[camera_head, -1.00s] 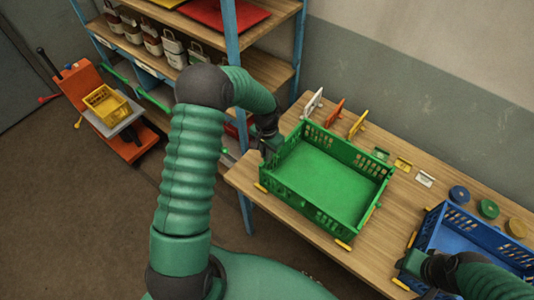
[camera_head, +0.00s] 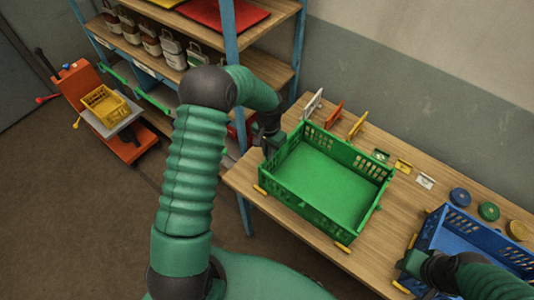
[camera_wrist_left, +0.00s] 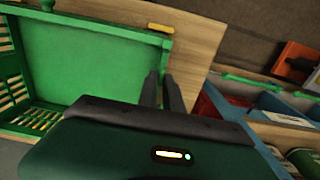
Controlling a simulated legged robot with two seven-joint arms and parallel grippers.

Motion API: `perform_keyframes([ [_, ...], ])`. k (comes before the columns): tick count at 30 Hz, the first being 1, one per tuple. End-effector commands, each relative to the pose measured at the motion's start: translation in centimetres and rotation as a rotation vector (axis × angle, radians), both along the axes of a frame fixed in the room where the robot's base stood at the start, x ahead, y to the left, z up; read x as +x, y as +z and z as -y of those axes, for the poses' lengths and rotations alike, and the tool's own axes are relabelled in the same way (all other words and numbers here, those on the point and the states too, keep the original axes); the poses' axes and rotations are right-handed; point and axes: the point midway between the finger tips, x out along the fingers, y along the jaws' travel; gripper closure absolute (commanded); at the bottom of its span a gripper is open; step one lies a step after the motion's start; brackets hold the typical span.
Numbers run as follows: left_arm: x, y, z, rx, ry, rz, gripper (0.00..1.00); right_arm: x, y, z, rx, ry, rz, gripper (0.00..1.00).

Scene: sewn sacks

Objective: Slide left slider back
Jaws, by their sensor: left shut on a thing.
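My left gripper (camera_head: 271,147) is at the left end of the green crate (camera_head: 330,188) on the wooden table. In the left wrist view its fingers (camera_wrist_left: 166,92) are shut on the rim of the crate's wall. The crate stands level and empty. Yellow pieces (camera_head: 343,248) lie at its corners; I cannot tell which part is the left slider. My right gripper (camera_head: 411,262) is at the left side of the blue crate (camera_head: 447,222); its fingers are hidden.
White, orange and yellow upright pieces (camera_head: 334,114) stand behind the green crate. Small plates (camera_head: 403,165) and round discs (camera_head: 489,210) lie along the table's back. A shelf with sacks (camera_head: 172,50) and an orange cart (camera_head: 90,95) stand to the left.

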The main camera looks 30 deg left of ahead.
Motion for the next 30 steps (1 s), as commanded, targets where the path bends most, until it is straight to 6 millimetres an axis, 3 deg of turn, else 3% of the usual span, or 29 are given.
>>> perform_keyframes([
  [4, 0.1, 0.0, 0.0, -0.001, 0.000, 0.009, 1.00, 0.0, 0.0, 0.0, 0.000, 0.000, 0.000, 0.64],
  [5, 0.2, 0.0, 0.0, -0.001, 0.000, 0.009, 0.88, 0.0, 0.0, 0.0, 0.000, 0.000, 0.000, 0.64],
  [9, 0.1, 0.0, 0.0, -0.001, 0.000, 0.009, 0.69, 0.0, 0.0, 0.0, 0.000, 0.000, 0.000, 0.64],
  [20, 0.1, 0.3, 0.0, 0.000, 0.001, 0.008, 0.68, 0.0, -0.2, 0.0, 0.000, 0.000, 0.000, 0.64],
  [23, 0.2, 1.6, -0.1, 0.002, 0.002, 0.011, 0.68, 0.0, -0.8, 0.0, 0.000, 0.000, 0.000, 0.64],
  [30, 0.3, 8.2, -0.1, 0.003, 0.000, 0.014, 0.68, 0.0, -2.8, 0.0, 0.000, 0.000, 0.000, 0.64],
])
